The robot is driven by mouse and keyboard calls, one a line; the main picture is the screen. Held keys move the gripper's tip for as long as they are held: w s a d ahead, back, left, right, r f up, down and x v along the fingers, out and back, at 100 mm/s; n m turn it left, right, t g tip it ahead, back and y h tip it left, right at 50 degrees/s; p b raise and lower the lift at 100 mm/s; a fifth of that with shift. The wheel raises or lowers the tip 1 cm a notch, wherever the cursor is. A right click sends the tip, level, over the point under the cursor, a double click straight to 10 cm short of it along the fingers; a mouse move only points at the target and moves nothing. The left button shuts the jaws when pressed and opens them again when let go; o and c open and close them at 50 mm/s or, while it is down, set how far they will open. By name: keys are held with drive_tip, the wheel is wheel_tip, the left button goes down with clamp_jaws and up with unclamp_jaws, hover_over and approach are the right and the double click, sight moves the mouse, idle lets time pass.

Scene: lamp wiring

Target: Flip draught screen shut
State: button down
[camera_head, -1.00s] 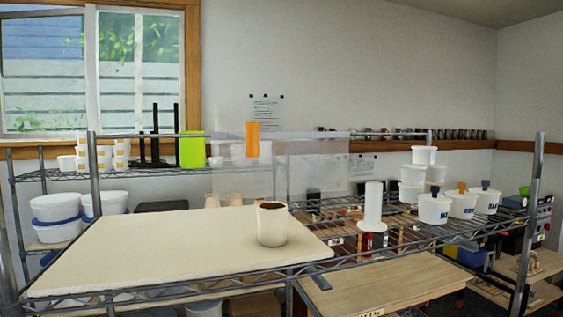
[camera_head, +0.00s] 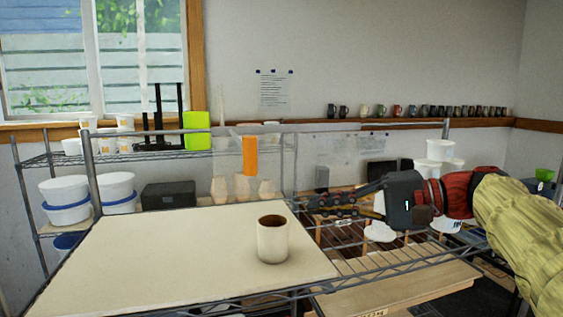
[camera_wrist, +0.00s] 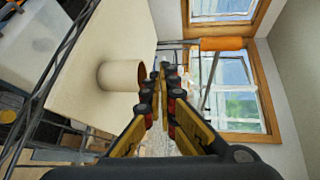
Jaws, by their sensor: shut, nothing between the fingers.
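The draught screen is a clear panel (camera_head: 222,160) with an orange tab (camera_head: 250,156). It stands roughly upright behind the pale board, and its outline is faint. The orange tab also shows in the wrist view (camera_wrist: 220,43), at the upper right. My gripper (camera_head: 304,204) reaches in from the right in the head view, its tips pointing left. They are to the right of the tab and lower in the picture, apart from it. In the wrist view my gripper's fingers (camera_wrist: 160,72) are together with nothing between them.
A cream cup (camera_head: 272,240) with dark contents stands on the pale board (camera_head: 150,245), near my fingers in the wrist view. A green block (camera_head: 197,131) and black stand (camera_head: 160,130) are at the back left.

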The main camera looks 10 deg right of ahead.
drive_tip(key=w+d+r+t+y, duration=0.1)
drive_tip(key=d+r, duration=0.4)
drive_tip(key=r, duration=0.2)
drive_tip(key=shift+d+r+y+p, duration=0.15)
drive_tip(key=shift+d+y+p, duration=0.05)
drive_tip(key=shift+y+p, duration=0.2)
drive_tip(key=s+a+x, duration=0.1)
drive_tip(key=s+x, duration=0.1)
drive_tip(key=x, duration=1.1)
drive_tip(key=shift+a+p, duration=0.2)
drive_tip(key=shift+p, duration=0.1)
drive_tip(key=shift+s, duration=0.15)
